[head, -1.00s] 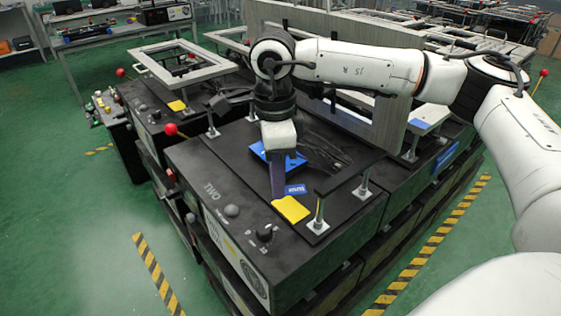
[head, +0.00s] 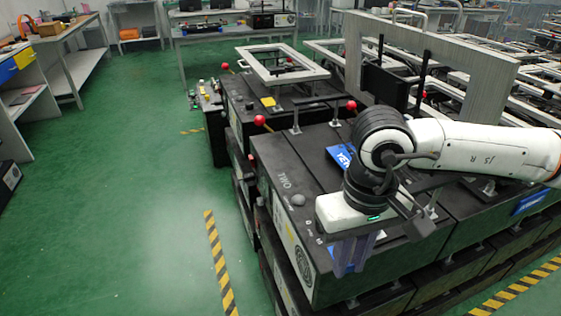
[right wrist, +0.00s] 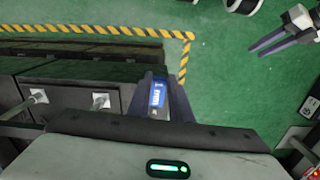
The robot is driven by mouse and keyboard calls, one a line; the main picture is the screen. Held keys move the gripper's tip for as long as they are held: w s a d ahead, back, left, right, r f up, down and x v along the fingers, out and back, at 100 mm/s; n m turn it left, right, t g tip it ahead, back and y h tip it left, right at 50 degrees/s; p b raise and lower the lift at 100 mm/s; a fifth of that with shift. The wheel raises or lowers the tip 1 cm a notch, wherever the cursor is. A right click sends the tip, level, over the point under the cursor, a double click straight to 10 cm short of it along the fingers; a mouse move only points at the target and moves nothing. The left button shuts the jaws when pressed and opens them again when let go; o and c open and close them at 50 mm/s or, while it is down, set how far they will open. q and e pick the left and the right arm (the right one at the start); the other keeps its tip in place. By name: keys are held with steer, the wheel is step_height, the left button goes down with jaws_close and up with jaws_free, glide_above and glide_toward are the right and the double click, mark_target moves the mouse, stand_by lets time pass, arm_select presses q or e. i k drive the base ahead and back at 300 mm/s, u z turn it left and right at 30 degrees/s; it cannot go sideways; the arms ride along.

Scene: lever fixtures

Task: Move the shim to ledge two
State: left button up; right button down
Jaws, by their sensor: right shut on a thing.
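My right gripper (head: 355,258) is in front of the near edge of the black unit marked TWO (head: 283,182), fingers pointing down. It is shut on a blue piece, likely the shim (right wrist: 157,95), which shows white marks between the fingers in the right wrist view. In the head view only a blue part of it (head: 338,262) shows. A blue label (head: 340,157) lies on top of the unit, partly behind my right arm.
Red lever knobs (head: 260,120) stick up along the units' left side. A grey upright frame (head: 440,70) stands behind my right arm. A light rectangular frame (head: 283,65) stands on the farther unit. Green floor is clear at left, with a striped line (head: 220,265).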

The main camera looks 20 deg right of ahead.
mark_target(275, 150)
steer(key=u, duration=0.85)
steer(key=i, duration=1.45)
steer(key=z, duration=1.35)
steer(key=i, duration=0.6)
steer(key=z, duration=0.6)
